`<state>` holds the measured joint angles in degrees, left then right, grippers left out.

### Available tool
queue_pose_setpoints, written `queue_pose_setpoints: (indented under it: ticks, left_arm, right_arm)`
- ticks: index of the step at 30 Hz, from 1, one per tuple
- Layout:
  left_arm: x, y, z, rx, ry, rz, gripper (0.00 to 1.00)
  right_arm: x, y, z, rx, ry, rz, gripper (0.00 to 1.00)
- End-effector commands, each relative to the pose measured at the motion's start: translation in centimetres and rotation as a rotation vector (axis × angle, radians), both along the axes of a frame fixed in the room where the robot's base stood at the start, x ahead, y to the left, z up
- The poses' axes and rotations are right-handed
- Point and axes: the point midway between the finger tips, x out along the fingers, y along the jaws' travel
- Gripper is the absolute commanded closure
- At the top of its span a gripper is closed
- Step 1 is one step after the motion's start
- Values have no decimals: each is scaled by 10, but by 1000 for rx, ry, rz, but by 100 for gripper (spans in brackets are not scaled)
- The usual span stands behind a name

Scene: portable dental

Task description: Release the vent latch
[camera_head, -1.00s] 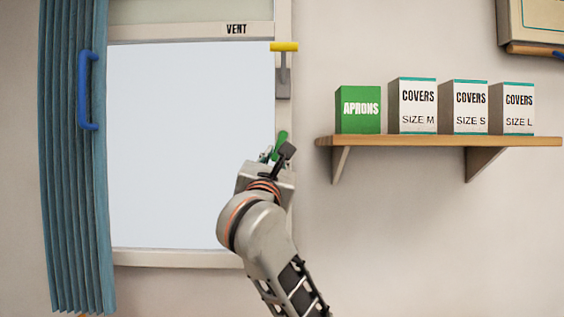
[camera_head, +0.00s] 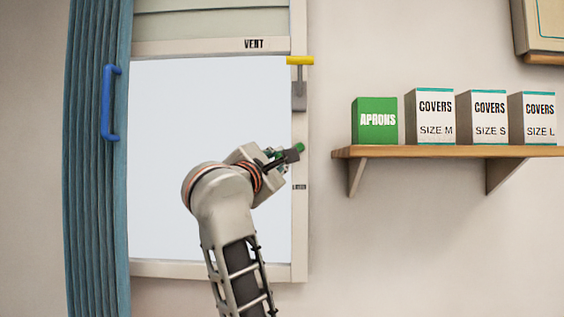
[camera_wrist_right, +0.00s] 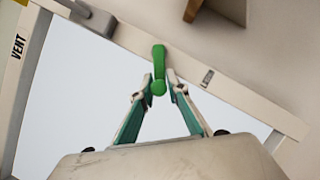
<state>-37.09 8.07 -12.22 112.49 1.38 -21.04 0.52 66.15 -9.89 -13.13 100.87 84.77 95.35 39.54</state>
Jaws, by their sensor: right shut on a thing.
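A green lever (camera_head: 299,147) sits on the right post of the vent window frame (camera_head: 299,235). It also shows in the right wrist view (camera_wrist_right: 158,60), its rounded near end between the fingertips. My right gripper (camera_head: 284,155) is shut on the green lever; its two fingers also show in the right wrist view (camera_wrist_right: 158,88). In the head view the gripper partly hides the lever, which points to the right. A yellow T-shaped handle (camera_head: 300,61) on a grey plate is higher on the same post, apart from the gripper. My left gripper is not in view.
A pleated blue curtain (camera_head: 97,190) with a blue handle (camera_head: 108,104) hangs at the left. A wooden shelf (camera_head: 440,152) at the right holds a green aprons box (camera_head: 376,122) and white covers boxes (camera_head: 432,115). The wall below the shelf is clear.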

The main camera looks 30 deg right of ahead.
Motion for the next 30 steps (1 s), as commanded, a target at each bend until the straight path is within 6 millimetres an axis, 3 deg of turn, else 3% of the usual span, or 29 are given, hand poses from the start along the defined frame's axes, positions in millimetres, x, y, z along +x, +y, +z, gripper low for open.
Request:
queue_pose_setpoints:
  ticks: [13,14,15,16,26,30]
  left_arm:
    - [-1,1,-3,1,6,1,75]
    - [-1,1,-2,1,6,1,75]
    - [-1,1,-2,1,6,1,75]
    - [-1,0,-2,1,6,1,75]
    - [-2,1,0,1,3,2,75]
    - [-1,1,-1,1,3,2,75]
  right_arm:
    - [-2,1,6,-1,-12,-2,100]
    - [-2,1,6,-1,-12,-2,83]
    - [-2,1,6,-1,-12,-2,72]
    - [-2,1,6,-1,-12,-2,69]
    - [-2,1,3,4,-8,-1,69]
    - [-8,11,-1,5,-8,2,69]
